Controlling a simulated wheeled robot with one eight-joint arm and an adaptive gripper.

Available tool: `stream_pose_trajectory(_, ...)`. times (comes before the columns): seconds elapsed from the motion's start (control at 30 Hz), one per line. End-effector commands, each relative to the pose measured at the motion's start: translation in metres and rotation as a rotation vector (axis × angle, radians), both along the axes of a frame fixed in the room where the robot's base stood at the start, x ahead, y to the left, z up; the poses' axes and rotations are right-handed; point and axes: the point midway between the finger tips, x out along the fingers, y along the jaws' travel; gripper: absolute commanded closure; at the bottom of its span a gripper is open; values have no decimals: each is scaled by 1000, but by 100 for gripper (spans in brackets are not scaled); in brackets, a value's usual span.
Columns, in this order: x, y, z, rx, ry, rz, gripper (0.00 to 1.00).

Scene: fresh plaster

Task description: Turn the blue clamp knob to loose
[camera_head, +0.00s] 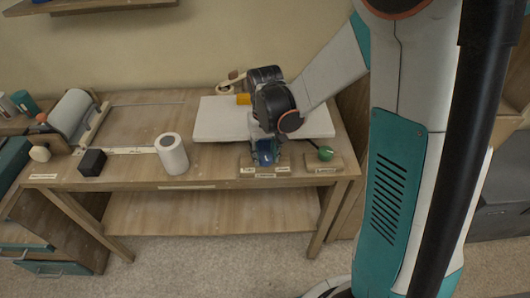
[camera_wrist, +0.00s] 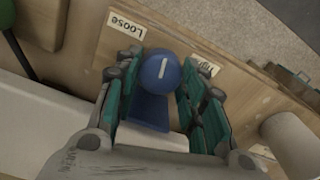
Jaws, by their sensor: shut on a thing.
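The blue clamp knob (camera_wrist: 162,72) is round with a short white line on its face. In the wrist view it sits between the two teal-padded fingers of my gripper (camera_wrist: 167,82), which is shut on it. The line runs nearly upright in that view, toward the gap between the "LOOSE" label (camera_wrist: 127,25) and the label reading "TIGHT" (camera_wrist: 204,62). In the head view my gripper (camera_head: 264,147) reaches down over the blue knob (camera_head: 266,158) at the bench front, partly hiding it.
A green knob (camera_head: 326,154) stands on a small wooden block just right. A white board (camera_head: 215,120) lies behind my gripper. A white cylinder (camera_head: 172,157) and a black cube (camera_head: 92,162) stand to the left on the wooden bench (camera_head: 130,178). Bare bench lies between cylinder and clamp.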

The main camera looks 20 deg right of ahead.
Motion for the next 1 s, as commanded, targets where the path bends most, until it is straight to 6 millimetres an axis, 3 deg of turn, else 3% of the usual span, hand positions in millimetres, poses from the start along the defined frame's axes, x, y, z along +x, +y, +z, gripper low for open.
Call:
stream_pose_trajectory(0.5,0,0,0,0,0,334,86)
stream_pose_trajectory(1.0,0,0,0,0,0,428,86)
